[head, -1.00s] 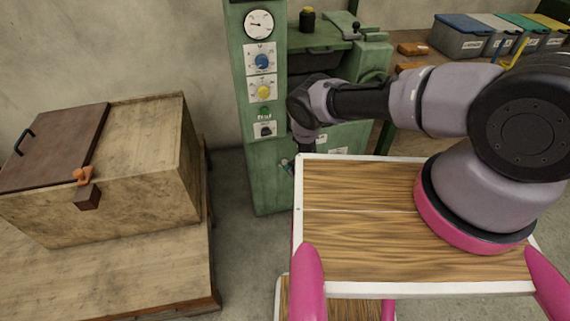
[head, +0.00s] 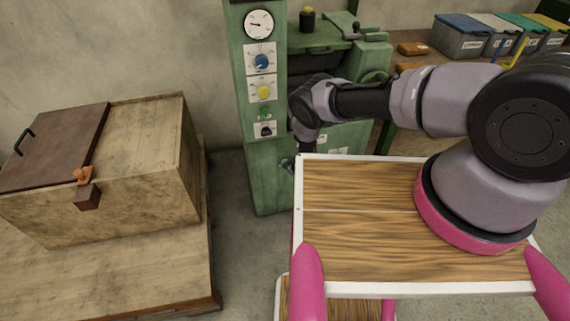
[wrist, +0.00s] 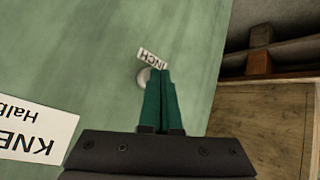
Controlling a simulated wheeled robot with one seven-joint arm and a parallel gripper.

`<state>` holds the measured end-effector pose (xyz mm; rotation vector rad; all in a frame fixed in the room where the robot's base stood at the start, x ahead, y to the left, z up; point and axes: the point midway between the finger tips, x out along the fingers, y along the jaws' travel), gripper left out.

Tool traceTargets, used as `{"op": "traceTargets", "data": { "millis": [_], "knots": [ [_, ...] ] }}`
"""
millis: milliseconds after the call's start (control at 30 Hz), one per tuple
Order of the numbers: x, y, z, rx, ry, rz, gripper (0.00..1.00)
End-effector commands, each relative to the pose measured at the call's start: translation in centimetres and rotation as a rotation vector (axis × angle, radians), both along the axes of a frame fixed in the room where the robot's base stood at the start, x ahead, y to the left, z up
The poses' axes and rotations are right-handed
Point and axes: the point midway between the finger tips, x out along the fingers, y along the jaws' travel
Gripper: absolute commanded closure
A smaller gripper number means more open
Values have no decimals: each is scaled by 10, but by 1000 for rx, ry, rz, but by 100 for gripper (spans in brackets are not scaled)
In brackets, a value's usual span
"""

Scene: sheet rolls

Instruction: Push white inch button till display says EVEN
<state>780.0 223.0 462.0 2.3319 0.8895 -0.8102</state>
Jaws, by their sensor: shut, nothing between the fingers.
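In the wrist view, the white inch button (wrist: 143,78) is a small round disc on the green machine face, beside a white INCH label (wrist: 152,58). My gripper's dark green fingers (wrist: 162,74) are shut and empty. Their tips appear just beside the button and partly cover its right side and the label's lower edge; I cannot tell whether they touch. In the head view, my gripper (head: 289,165) is at the lower front of the green machine (head: 268,185), mostly hidden by my arm. I cannot make out a readable EVEN display; a small green item (head: 264,113) there is too small to read.
The machine panel also has a round gauge (head: 258,24), a blue knob (head: 261,62) and a yellow knob (head: 263,91). A white sign (wrist: 35,135) sits left in the wrist view. A wooden crate (head: 130,170) stands left, with a floor gap between.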

Motion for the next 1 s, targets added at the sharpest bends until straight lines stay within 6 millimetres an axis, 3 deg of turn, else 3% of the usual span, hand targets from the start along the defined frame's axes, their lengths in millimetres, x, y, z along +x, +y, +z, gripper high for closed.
{"op": "traceTargets", "data": {
  "millis": [667,1000],
  "knots": [
    [5,2,0,1,-1,0,100],
    [-8,-2,1,0,0,0,100]
  ]
}}
